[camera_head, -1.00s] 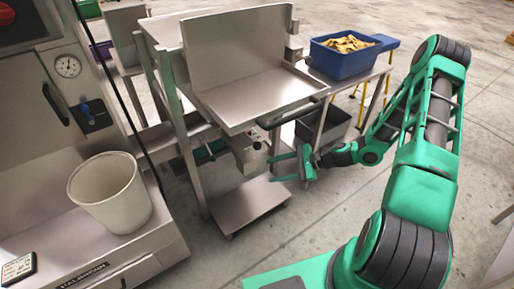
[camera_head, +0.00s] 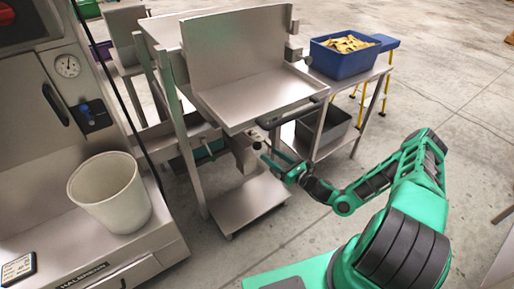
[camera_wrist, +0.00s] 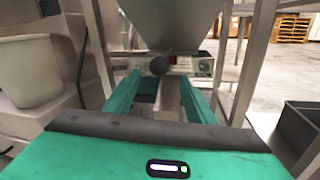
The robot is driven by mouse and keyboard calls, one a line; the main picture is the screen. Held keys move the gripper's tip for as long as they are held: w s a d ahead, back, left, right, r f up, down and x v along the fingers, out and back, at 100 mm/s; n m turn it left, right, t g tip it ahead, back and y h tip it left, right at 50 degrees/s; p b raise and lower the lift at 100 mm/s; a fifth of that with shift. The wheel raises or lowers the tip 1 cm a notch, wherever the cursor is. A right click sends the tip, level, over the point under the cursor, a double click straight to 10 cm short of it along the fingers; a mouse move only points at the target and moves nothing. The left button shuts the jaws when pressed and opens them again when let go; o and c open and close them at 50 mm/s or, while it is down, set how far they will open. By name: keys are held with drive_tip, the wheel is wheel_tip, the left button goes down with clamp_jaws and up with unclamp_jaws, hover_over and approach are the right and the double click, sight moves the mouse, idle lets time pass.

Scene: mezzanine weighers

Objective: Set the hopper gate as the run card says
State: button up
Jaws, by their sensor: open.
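The steel hopper (camera_head: 255,95) stands on a frame in the middle of the head view. Its gate unit (camera_head: 242,153) hangs beneath; in the wrist view it is a pale plate (camera_wrist: 200,66) with a scale, a red mark and a dark ball knob (camera_wrist: 158,66). The hopper's sloping underside (camera_wrist: 172,22) shows above. My gripper (camera_head: 270,157) is open, close in front of the gate; in the wrist view its fingers (camera_wrist: 160,88) point at the gate, with the knob between and just beyond them.
A white bucket (camera_head: 112,193) stands on the machine ledge at left. A blue bin (camera_head: 342,63) of yellowish pieces is on the side table, with a dark crate (camera_head: 335,128) below. A low steel shelf (camera_head: 245,203) lies under the hopper. The floor at right is open.

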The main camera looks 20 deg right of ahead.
sight(257, 146)
drive_tip(key=x, duration=0.9)
